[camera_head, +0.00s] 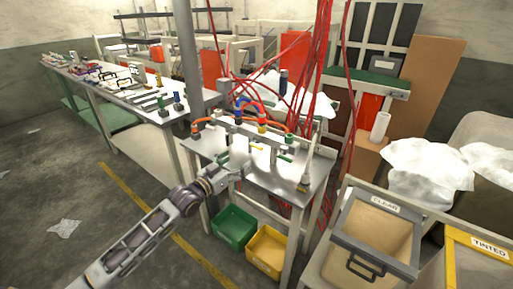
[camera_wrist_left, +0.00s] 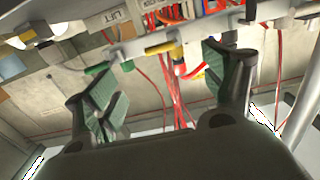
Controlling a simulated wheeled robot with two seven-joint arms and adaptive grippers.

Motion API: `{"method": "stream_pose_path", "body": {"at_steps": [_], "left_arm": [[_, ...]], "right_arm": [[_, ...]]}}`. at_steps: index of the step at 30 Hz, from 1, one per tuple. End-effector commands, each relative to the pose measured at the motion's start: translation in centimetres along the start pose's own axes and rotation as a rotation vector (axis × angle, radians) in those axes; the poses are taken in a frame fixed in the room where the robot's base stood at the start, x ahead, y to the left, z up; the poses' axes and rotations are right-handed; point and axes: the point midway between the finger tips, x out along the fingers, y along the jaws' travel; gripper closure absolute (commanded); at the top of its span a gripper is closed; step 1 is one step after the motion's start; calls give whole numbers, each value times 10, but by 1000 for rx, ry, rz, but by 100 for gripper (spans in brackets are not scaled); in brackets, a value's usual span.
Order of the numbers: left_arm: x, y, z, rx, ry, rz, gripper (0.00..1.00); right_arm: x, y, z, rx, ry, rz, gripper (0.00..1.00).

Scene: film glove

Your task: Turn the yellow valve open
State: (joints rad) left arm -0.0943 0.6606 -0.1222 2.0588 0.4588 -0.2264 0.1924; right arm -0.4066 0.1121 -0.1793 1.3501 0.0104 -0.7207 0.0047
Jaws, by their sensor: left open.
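The yellow valve handle (camera_wrist_left: 160,47) shows in the left wrist view on a pale pipe, above and between my fingers and apart from them. In the head view a small yellow handle (camera_head: 257,147) shows on the pipework over the metal table. My left gripper (camera_wrist_left: 163,85) is open and empty, with green-padded fingers spread wide. In the head view it (camera_head: 234,172) is at the table's near left side, small and partly merged with the pipework. My right gripper is not in view.
A green handle (camera_wrist_left: 97,69) is left of the yellow one in the wrist view. Red cables (camera_head: 318,70) hang behind the metal table (camera_head: 306,183). A green bin (camera_head: 233,228) and a yellow bin (camera_head: 268,250) stand below. A framed box marked CLEAR (camera_head: 345,237) is at right.

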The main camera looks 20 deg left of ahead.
Motion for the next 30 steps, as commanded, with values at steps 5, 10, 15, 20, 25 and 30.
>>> {"method": "stream_pose_path", "body": {"at_steps": [5, 10, 15, 20, 25, 30], "left_arm": [[12, 0, -1, 0, 2, 0, 17], [22, 0, -1, 0, 2, 0, 17], [33, 0, 0, 0, 1, -1, 17], [44, 0, 0, -1, 0, 0, 17], [55, 0, 0, -1, 1, -1, 17], [67, 0, 0, 0, 1, 0, 17]], "right_arm": [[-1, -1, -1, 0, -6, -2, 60], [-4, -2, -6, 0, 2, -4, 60], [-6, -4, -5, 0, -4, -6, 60], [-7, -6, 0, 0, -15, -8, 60], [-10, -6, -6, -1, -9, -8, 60], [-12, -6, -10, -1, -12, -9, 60]]}}
